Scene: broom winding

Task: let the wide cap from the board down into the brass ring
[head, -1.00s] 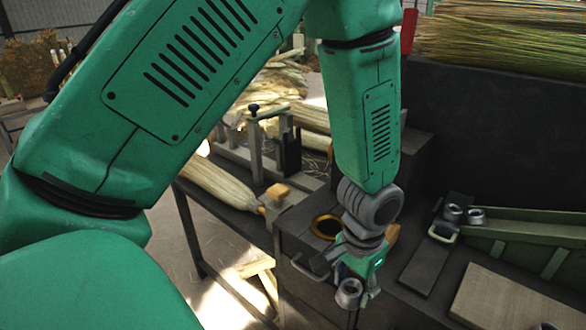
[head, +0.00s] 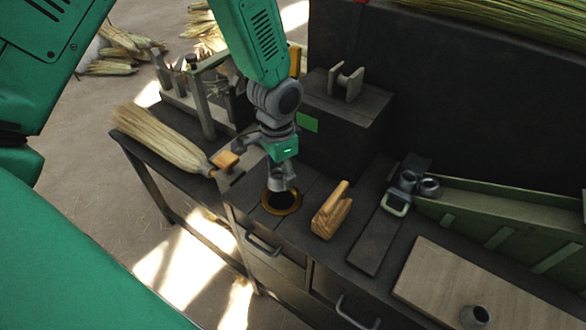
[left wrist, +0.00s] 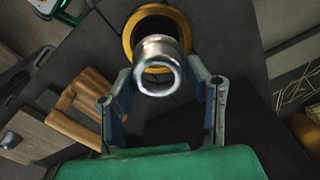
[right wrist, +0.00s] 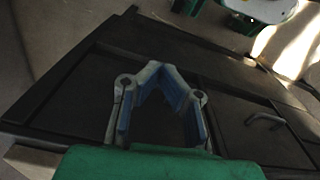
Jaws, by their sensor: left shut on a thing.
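My left gripper (head: 284,172) is shut on the wide cap (left wrist: 159,66), a short, shiny metal cylinder with an open bore. In the head view the cap (head: 283,182) hangs just over the brass ring (head: 268,207), which is set in the dark bench top around a black hole. In the left wrist view the ring (left wrist: 128,38) lies behind the cap, and the cap overlaps its lower part. I see a gap between them in neither view for certain. My right gripper (right wrist: 160,72) is empty over a dark surface; its fingertips come together.
A wooden block with a handle (head: 331,212) stands close right of the ring. The pale board (head: 435,285) at the lower right carries another metal cap (head: 475,316). Metal cylinders (head: 408,180) sit by a green tray (head: 500,225). A broom (head: 165,140) lies left.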

